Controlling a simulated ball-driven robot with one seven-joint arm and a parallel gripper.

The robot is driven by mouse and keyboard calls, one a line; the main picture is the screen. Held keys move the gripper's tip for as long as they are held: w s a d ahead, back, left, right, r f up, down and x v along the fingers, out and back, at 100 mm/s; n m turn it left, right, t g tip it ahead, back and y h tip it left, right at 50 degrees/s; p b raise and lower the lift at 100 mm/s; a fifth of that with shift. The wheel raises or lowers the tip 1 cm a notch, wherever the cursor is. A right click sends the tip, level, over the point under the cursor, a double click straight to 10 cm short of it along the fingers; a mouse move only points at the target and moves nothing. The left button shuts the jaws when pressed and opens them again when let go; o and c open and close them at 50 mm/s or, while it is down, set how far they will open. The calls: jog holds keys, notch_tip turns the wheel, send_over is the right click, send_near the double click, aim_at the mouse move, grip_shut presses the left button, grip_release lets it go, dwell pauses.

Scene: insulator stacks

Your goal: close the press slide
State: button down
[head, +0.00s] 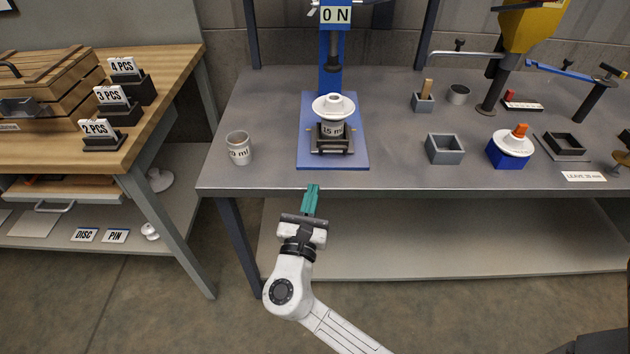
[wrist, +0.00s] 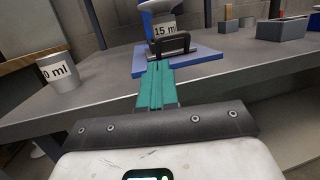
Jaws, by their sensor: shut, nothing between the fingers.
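The blue press stands on the grey bench with a blue base plate (head: 308,160) and an upright column (head: 331,72). Its slide (head: 333,145) has a dark frame and handle at the front, and carries a cup labelled "15 ml" (head: 332,131) with a white disc (head: 333,106) on top. In the wrist view the dark handle (wrist: 170,45) shows just beyond my fingers. My gripper (head: 312,188) has teal fingers, shut and empty, at the bench's front edge in front of the press. It also shows in the wrist view (wrist: 159,66). I cannot tell how far out the slide is.
A grey cup labelled "ml" (head: 238,148) stands left of the press. Right of it are a grey box (head: 445,149) and a blue block (head: 508,158) with a white disc. The bench's front edge (head: 400,190) lies close below my fingers. The bench between cup and press is clear.

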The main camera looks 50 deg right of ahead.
jog(key=s+a+r+n+t+y+p, duration=0.1)
jog(key=s+r+n+y+p, duration=0.15)
jog(key=s+y+p, duration=0.45)
jog(key=h+p, duration=0.2)
send_near(329, 132)
notch_tip(329, 132, down, 2)
jog(key=shift+s+d+f, duration=0.1)
jog(key=shift+d, duration=0.05)
jog(key=shift+w+d, duration=0.25)
jog(key=shift+d, duration=0.1)
jog(key=b+x, duration=0.1)
jog(key=x, duration=0.2)
jog(key=r+b+x, duration=0.1)
jog(key=x, duration=0.6)
jog(key=shift+w+d+r+b, duration=0.15)
jog(key=shift+w+d+b, duration=0.1)
jog(key=shift+w+b, duration=0.15)
jog(key=shift+w+d, duration=0.2)
jog(key=shift+d, duration=0.1)
jog(key=shift+w+r, duration=0.1)
jog(key=shift+r, duration=0.1)
